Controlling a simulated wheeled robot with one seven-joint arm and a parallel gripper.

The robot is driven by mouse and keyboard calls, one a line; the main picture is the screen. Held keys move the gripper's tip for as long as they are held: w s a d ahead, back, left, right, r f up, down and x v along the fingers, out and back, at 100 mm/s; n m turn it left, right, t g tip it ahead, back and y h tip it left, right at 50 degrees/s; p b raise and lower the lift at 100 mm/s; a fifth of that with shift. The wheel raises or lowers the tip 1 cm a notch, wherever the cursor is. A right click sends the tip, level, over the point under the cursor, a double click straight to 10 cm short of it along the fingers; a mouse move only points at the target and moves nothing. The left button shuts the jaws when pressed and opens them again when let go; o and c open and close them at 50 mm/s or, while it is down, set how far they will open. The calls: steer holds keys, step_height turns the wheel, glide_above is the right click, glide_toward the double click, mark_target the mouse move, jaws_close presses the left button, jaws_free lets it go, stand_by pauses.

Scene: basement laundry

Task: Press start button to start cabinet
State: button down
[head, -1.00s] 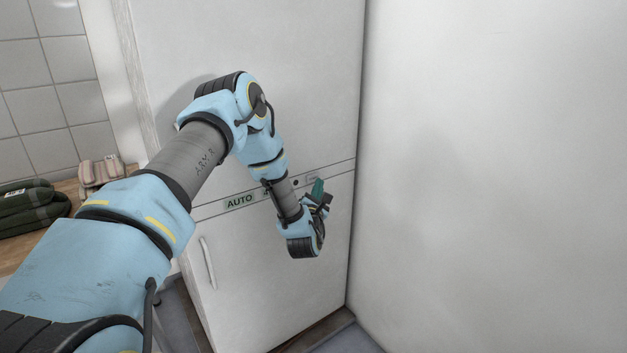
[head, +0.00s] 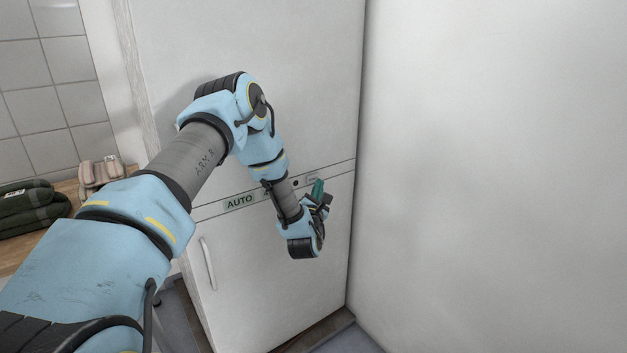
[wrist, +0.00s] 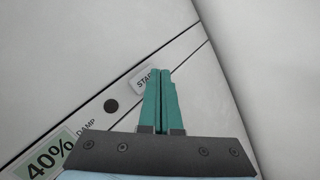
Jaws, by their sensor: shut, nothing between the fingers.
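The white cabinet (head: 270,265) stands ahead with a control strip across its front. The start button (wrist: 143,80) is a pale rounded rectangle at the right end of the strip, with its label partly hidden behind my fingers. It also shows in the head view (head: 313,179). My gripper (wrist: 163,70) has teal fingers shut together and empty. Its fingertips overlap the right part of the button in the wrist view. I cannot tell whether they touch it.
A handle (head: 208,263) is on the lower door. A plain wall (head: 490,150) is close on the right. Folded green towels (head: 30,205) lie on a counter at left.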

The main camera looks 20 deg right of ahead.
steer(key=shift+w, duration=0.1)
stand_by(0.7)
steer(key=shift+w+b, duration=0.3)
steer(key=shift+b, duration=0.1)
steer(key=shift+w+a+b, duration=0.15)
steer(key=shift+w+b, duration=0.15)
steer(key=shift+w, duration=0.1)
stand_by(0.5)
steer(key=shift+s, duration=0.8)
steer(key=shift+s+d, duration=0.1)
steer(key=shift+d, duration=0.1)
steer(key=s, duration=0.2)
steer(key=s+d, duration=0.1)
steer(key=s, duration=0.1)
steer(key=shift+s+b, duration=0.3)
steer(key=shift+s, duration=0.05)
steer(key=shift+a, duration=0.1)
stand_by(0.6)
